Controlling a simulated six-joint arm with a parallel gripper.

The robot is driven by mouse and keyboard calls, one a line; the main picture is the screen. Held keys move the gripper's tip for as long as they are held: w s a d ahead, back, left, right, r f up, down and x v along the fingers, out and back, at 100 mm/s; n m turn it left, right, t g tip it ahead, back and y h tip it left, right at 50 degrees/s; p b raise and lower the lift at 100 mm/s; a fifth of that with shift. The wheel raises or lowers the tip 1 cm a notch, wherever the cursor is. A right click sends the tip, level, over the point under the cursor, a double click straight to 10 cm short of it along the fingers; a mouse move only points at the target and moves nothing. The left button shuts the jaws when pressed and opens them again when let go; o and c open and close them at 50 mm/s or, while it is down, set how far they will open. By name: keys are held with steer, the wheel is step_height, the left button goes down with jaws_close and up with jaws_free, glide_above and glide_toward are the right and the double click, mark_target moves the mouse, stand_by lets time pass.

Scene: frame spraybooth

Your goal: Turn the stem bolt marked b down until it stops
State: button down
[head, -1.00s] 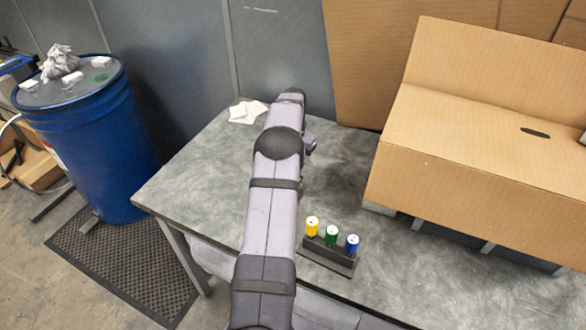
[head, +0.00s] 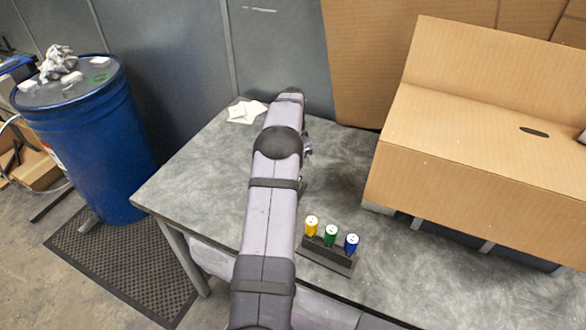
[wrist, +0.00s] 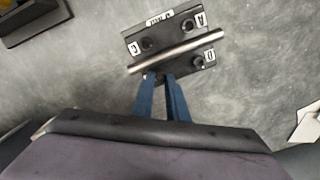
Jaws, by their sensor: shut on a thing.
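In the wrist view a dark plate (wrist: 168,30) lies on the grey table, with a silver bar (wrist: 177,50) across it. Dark bolts sit near the letters C (wrist: 136,47), A (wrist: 200,20) and D (wrist: 209,56). My gripper (wrist: 159,78) has its two blue fingers at the plate's lower-left corner, the one place where no letter shows. It is shut on the stem bolt there, mostly hidden by the fingertips. The letter b is not visible. In the head view my arm hides the plate.
A black rack with yellow, green and blue capped pieces (head: 331,236) stands on the table (head: 205,170), right of my arm. A large cardboard box (head: 480,150) fills the right side. White papers (head: 246,112) lie at the back edge. A blue drum (head: 85,140) stands on the floor at left.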

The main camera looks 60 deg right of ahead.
steer(key=c, duration=1.7)
jaws_free()
steer(key=shift+c, duration=0.2)
step_height(320, 180, up, 7)
steer(key=b, duration=0.2)
steer(key=shift+r, duration=0.15)
